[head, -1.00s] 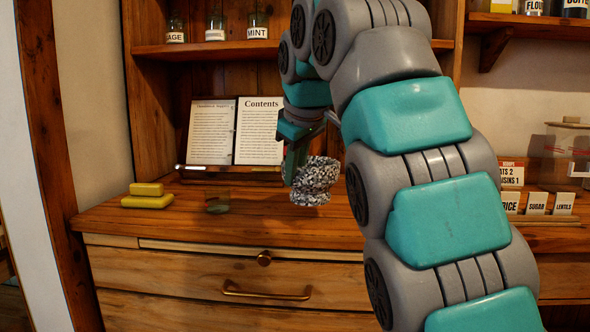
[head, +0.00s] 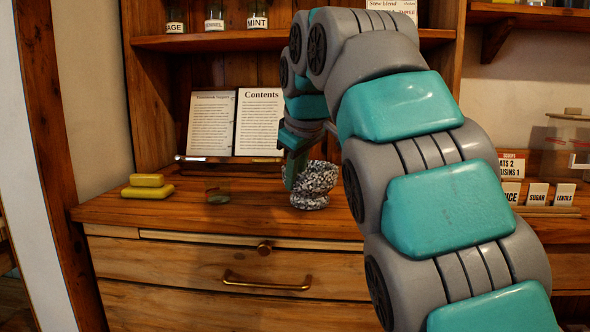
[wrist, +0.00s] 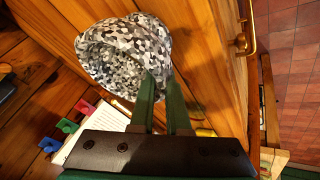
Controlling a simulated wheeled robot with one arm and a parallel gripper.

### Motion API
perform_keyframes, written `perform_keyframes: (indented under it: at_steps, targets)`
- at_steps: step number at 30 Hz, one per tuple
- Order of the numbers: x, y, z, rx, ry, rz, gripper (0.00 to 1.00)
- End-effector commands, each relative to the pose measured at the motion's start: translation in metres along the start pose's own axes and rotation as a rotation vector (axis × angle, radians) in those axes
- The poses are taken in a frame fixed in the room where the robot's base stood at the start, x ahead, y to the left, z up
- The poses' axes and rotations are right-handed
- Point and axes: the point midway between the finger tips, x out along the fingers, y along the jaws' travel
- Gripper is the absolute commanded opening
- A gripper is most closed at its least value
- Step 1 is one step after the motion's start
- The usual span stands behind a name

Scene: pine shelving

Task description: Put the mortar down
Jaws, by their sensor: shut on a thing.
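The mortar (head: 316,180) is a black-and-white speckled stone bowl with a narrower foot. In the head view it looks about upright, low over the front part of the wooden counter (head: 250,218); I cannot tell whether its foot touches the wood. My gripper (head: 299,170) is at its left side, shut on its wall. In the wrist view the mortar (wrist: 118,38) shows its open hollow, and the green fingers of my gripper (wrist: 160,92) pinch its rim. My arm hides the counter to the right.
An open book (head: 234,122) stands at the back of the counter. Yellow blocks (head: 147,187) lie at the left, with a small glass (head: 217,192) nearer the mortar. Labelled boxes (head: 537,194) stand at the right. Clear wood lies between the glass and the mortar.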

Motion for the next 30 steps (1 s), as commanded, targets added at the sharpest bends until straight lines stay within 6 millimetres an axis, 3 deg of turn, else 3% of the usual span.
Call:
perform_keyframes:
  at_steps: [15,16,23,30]
  targets:
    - [0.0033,-0.0016,0.0026,0.0,0.003,0.003,0.0]
    - [0.0034,-0.0017,0.0025,0.0,0.003,0.003,0.16]
    - [0.0036,-0.0015,0.0026,0.0,0.001,0.002,0.42]
    - [0.0038,-0.0016,0.0026,0.0,0.001,0.001,0.44]
